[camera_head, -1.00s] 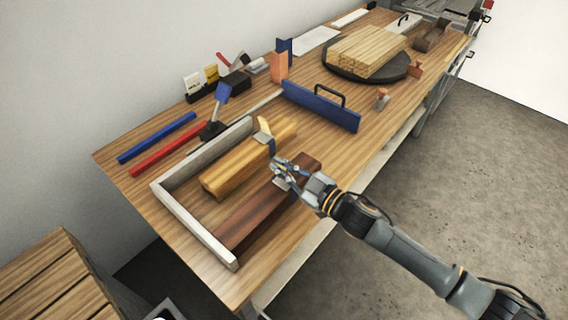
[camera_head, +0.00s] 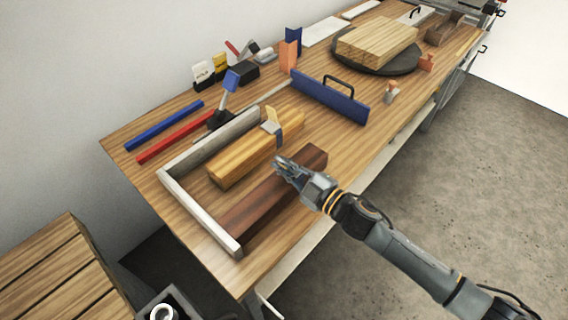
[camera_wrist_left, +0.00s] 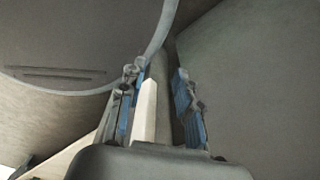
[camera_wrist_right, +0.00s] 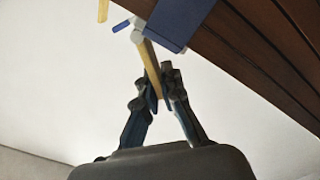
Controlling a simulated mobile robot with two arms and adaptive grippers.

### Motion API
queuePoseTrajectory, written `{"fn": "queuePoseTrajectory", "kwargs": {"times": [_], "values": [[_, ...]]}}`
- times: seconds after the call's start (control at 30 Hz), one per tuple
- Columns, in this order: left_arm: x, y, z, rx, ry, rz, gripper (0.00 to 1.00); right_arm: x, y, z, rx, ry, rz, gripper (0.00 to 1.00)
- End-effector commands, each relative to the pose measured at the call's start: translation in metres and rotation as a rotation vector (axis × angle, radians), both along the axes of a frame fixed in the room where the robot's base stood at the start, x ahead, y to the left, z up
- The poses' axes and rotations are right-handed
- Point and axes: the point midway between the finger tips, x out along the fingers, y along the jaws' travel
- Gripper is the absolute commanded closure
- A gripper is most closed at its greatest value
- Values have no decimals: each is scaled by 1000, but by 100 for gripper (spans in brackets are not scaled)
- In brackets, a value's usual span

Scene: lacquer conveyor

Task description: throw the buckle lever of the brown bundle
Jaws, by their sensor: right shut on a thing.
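A grey buckle with a yellow lever (camera_wrist_right: 149,58) sits at the strap's edge. My right gripper (camera_head: 281,163) is over the bundle; in the right wrist view its fingers (camera_wrist_right: 160,85) are shut on the lever's free end. In the head view, the gripper hides the buckle and lever. My left gripper (camera_wrist_left: 160,85) shows only in its wrist view, fingers apart.
The yellow bundle (camera_head: 230,163), with its own strap and raised lever (camera_head: 272,115), lies beside the brown one. The pale frame (camera_head: 200,215) borders both. A blue handled plate (camera_head: 330,97) stands behind. Red (camera_head: 175,138) and blue (camera_head: 164,126) bars lie left.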

Motion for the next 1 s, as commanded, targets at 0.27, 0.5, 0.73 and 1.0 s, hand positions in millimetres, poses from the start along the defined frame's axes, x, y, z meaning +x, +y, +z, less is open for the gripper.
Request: {"fn": "queuePoseTrajectory", "kwargs": {"times": [0.27, 0.5, 0.73, 1.0], "values": [[0, 0, 0, 0, 0, -1, 67, 0, 0, -1, 2, 4, 0, 82], [0, 0, 0, 0, 0, -1, 67, 0, 0, 0, 2, 3, 1, 70], [0, 3, 0, 3, 0, -1, 67, -5, -6, -1, 1, 4, -1, 70], [0, 1, 0, 1, 0, 0, 67, -44, -43, -2, -1, 8, -1, 70]]}}
